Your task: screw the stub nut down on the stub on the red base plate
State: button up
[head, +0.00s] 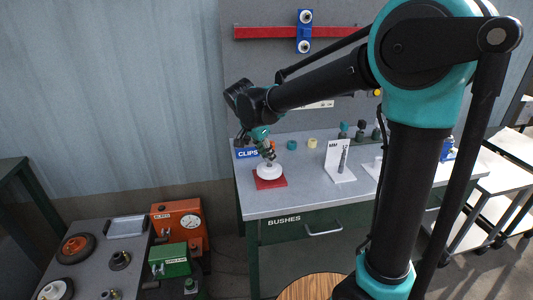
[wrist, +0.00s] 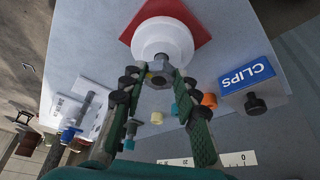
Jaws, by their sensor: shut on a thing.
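The red base plate (head: 277,184) lies flat on the grey bench top near its front left. A white round body (head: 269,171) sits on it. In the wrist view the red base plate (wrist: 200,14) and the white body (wrist: 161,37) are at the top. My gripper (head: 268,153) is right above the white body, pointing down. In the wrist view my gripper (wrist: 158,78) is shut on the grey stub nut (wrist: 160,73), with a fingertip on either side.
A blue CLIPS sign (wrist: 246,75) stands close beside the plate. Small orange, teal and yellow (head: 312,143) bushes stand behind. A white stand (head: 339,163) with a grey pin is to the right. The bench top between the plate and this stand is clear.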

jog(key=shift+f, duration=0.85)
jog(key=m, duration=0.1)
jog(key=m+g, duration=0.1)
jog(key=m, duration=0.1)
jog(key=m+h, duration=0.1)
jog(key=shift+w+a+g, duration=0.15)
jog(key=shift+w+g, duration=0.15)
jog(key=m, duration=0.1)
jog(key=m+g, duration=0.1)
jog(key=m, duration=0.2)
jog(key=shift+w+m+g, duration=0.25)
jog(key=shift+m+g, duration=0.05)
jog(key=m, duration=0.1)
jog(key=m+g, duration=0.1)
jog(key=m, duration=0.2)
jog(key=shift+w+g, duration=0.25)
jog(key=shift+g, duration=0.05)
jog(key=m+g, duration=0.1)
jog(key=m, duration=0.3)
jog(key=shift+w+y, duration=0.15)
jog(key=shift+y, duration=0.15)
jog(key=o, duration=1.5)
